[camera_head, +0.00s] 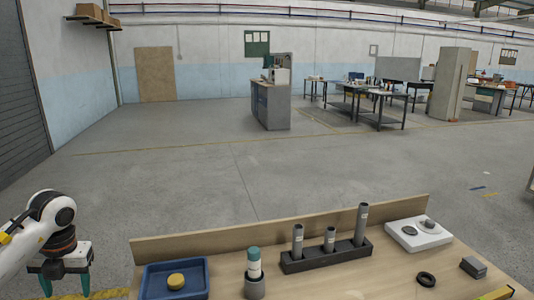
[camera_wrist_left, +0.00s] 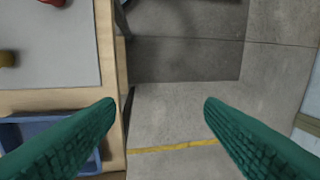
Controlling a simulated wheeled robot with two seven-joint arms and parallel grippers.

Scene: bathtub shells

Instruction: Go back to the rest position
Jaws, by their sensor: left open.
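My left gripper (camera_head: 66,284) has green fingers and hangs past the left end of the wooden table (camera_head: 232,267) in the head view. In the left wrist view its two fingers (camera_wrist_left: 159,110) are wide apart with nothing between them. Below the gap are the concrete floor and a yellow line. My right gripper is not in view.
On the table are a blue tray (camera_head: 150,283) with a yellow piece (camera_head: 176,281), a teal-topped bottle in a grey cup (camera_head: 255,286), a dark rack with grey tubes (camera_head: 327,256) and a white device (camera_head: 418,234). A raised board edges the back. Floor left is clear.

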